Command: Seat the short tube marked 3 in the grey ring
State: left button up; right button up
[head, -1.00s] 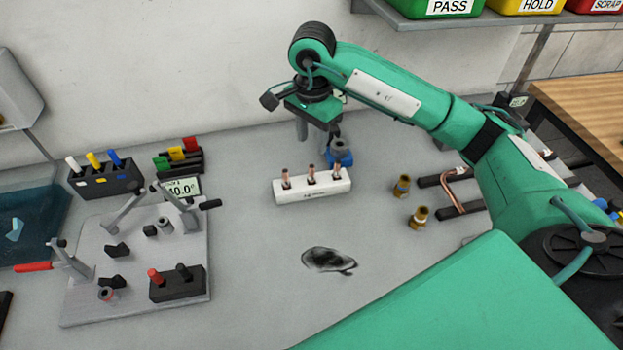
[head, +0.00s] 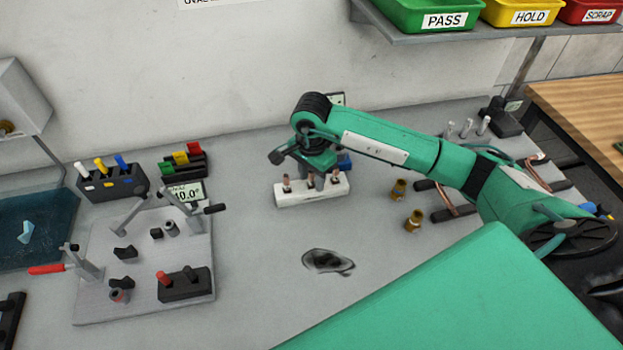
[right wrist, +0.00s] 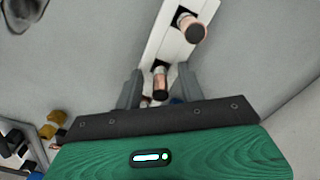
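A white block (head: 312,192) holds three short copper tubes upright in a row. Their number marks are not readable. My right gripper (right wrist: 159,70) is low over the block; in the head view the hand (head: 318,158) hides its fingers. In the right wrist view the fingers are apart, with one tube (right wrist: 160,80) between them and gaps on both sides. Another tube (right wrist: 190,28) stands farther up the block (right wrist: 160,45). A small grey ring-like cylinder (head: 172,228) stands on the fixture plate at left; I cannot tell whether it is the grey ring. My left gripper is not in view.
The fixture plate (head: 100,305) carries clamps and a dark block (head: 186,285). Brass fittings (head: 413,220) stand right of the white block. A blue item (head: 345,162) is partly hidden behind it.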

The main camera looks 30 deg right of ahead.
grip_shut()
dwell(0.3)
notch_tip(320, 180, up, 20)
jog(key=b, duration=0.3)
dwell(0.6)
